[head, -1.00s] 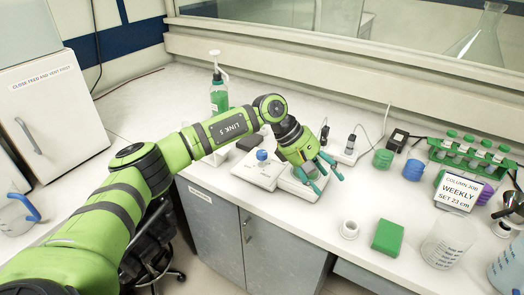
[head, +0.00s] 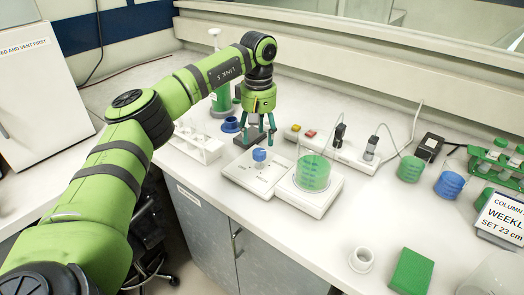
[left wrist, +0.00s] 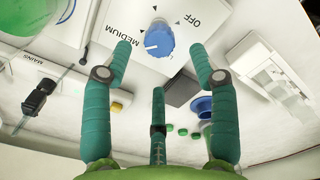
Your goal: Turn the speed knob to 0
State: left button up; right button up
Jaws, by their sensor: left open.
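The blue speed knob (head: 259,154) stands on a white control box (head: 240,176) on the bench. In the left wrist view the knob (left wrist: 160,37) is near the top centre, with a white pointer mark toward its left side. The labels OFF and MEDIUM show around it; another is partly hidden, and I see no 0. The white mark lies on the MEDIUM side, not toward OFF. My left gripper (head: 260,138) is open just above the knob, pointing down. In the wrist view its spread teal fingers (left wrist: 160,68) show no visible contact with the knob.
A beaker of green liquid (head: 313,173) stands on a white plate device (head: 306,196) right beside the box. A white tube rack (head: 196,146) and blue ring (head: 230,126) lie close on the left. A power strip (head: 332,148) runs behind.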

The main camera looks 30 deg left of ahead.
aim_at(259, 151)
pick_arm(q)
notch_tip(259, 151, down, 3)
jog(key=shift+p, duration=0.3)
notch_tip(259, 151, down, 2)
jog(key=shift+f+p, duration=0.25)
jog(key=shift+p, duration=0.05)
jog(key=shift+f, duration=0.15)
jog(key=c, duration=1.1)
jog(key=shift+c, duration=0.3)
pick_arm(e)
jog(key=shift+w+r, duration=0.2)
jog(key=shift+r, duration=0.55)
